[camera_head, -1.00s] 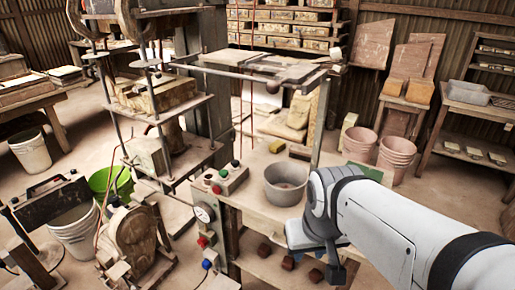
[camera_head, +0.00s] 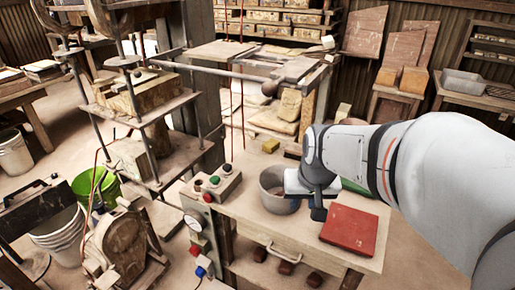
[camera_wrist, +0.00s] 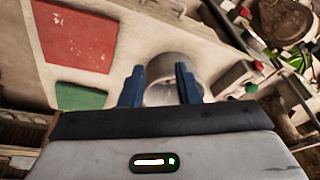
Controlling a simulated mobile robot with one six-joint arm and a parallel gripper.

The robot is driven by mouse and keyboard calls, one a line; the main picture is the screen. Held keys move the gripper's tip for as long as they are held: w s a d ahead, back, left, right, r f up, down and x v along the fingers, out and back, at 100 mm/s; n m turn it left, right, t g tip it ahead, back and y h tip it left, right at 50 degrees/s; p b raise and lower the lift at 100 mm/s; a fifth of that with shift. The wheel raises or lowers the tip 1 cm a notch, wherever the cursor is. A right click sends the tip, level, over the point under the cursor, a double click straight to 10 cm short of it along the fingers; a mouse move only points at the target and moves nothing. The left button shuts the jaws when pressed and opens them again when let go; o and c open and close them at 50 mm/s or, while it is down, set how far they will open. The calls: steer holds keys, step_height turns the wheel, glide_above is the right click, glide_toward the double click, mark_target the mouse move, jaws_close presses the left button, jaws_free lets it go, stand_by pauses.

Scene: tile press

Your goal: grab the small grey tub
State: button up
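The small grey tub (camera_head: 272,196) stands upright on the wooden bench (camera_head: 262,226), and my arm hides part of its right side. My gripper (camera_head: 318,208) is at the tub's right side in the head view, pointing down. In the wrist view, the two blue fingers of my gripper (camera_wrist: 160,74) are apart, with the tub (camera_wrist: 176,68) showing beyond and between them. I cannot tell whether either finger touches the tub. Nothing is held.
A red tile (camera_head: 350,230) lies on the bench to the right. A green tile (camera_wrist: 80,97) lies beside it. A button box (camera_head: 218,184) stands left of the tub, and a yellow block (camera_head: 270,146) behind it. The press (camera_head: 150,95) rises at left.

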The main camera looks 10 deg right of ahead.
steer(key=shift+w+d+f+m+t+p, duration=0.3)
steer(key=shift+w+d+f, duration=0.75)
steer(key=shift+w+f, duration=1.3)
steer(key=shift+w+d+f+m+t+p, duration=0.1)
steer(key=shift+w+d+f+m, duration=0.8)
steer(key=shift+w, duration=2.35)
steer(key=shift+w+d+f+t+p, duration=0.2)
steer(key=shift+w+d+f, duration=1.05)
steer(key=shift+w+f, duration=1.35)
steer(key=shift+w+r, duration=0.2)
steer(key=shift+c, duration=0.5)
jaws_close()
